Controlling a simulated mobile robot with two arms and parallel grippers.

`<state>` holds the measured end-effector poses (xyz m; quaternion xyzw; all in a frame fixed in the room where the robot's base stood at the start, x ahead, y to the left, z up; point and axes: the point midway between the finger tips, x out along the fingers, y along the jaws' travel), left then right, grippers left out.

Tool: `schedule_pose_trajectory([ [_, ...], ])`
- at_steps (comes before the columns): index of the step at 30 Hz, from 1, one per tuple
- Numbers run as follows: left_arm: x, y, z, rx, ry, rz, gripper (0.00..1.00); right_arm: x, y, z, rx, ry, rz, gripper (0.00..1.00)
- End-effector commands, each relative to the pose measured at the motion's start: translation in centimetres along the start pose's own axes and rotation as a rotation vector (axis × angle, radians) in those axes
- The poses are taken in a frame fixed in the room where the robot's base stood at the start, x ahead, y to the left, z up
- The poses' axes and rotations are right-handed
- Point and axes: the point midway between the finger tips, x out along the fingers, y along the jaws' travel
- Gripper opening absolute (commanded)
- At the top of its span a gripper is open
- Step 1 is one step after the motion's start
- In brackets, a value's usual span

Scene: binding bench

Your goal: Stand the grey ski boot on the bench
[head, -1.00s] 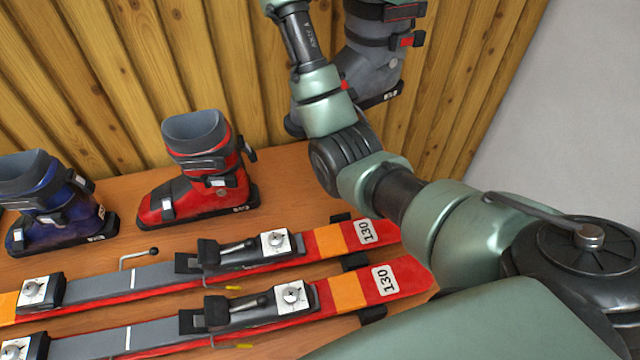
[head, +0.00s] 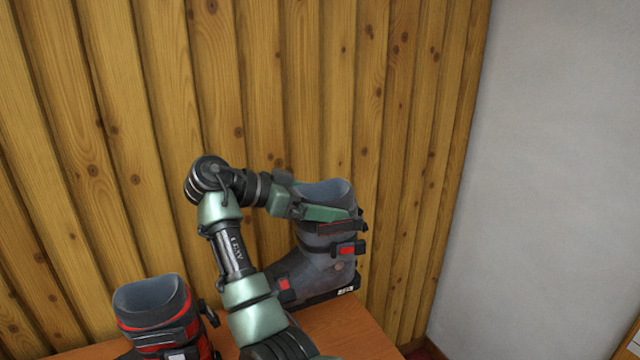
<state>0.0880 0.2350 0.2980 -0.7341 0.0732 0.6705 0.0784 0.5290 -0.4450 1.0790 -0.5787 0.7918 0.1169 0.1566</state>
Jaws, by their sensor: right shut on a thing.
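The grey ski boot (head: 325,262) with red and black buckles is upright in the head view, near the right end of the wooden bench (head: 345,329). My right gripper (head: 312,207) is shut on the boot's upper cuff, its arm reaching up from below and bending over to it. The sole is close above or on the bench top; I cannot tell whether it touches. Part of the boot's front is hidden by my arm. My left gripper is not in view.
A plank wall (head: 150,120) rises behind the bench, and a plain grey wall (head: 550,150) is at the right.

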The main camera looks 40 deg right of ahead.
Motion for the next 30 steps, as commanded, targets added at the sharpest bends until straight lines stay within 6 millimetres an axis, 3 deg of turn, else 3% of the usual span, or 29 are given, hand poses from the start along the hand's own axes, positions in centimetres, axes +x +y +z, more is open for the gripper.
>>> schedule_pose_trajectory([
  [9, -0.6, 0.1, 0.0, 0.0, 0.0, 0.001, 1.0, 2.5, 0.0, 6.0, 0.002, 0.005, -0.002, 0.21],
  [30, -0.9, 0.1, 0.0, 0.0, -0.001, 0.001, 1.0, 5.0, -0.1, 11.9, 0.006, 0.005, -0.004, 0.21],
])
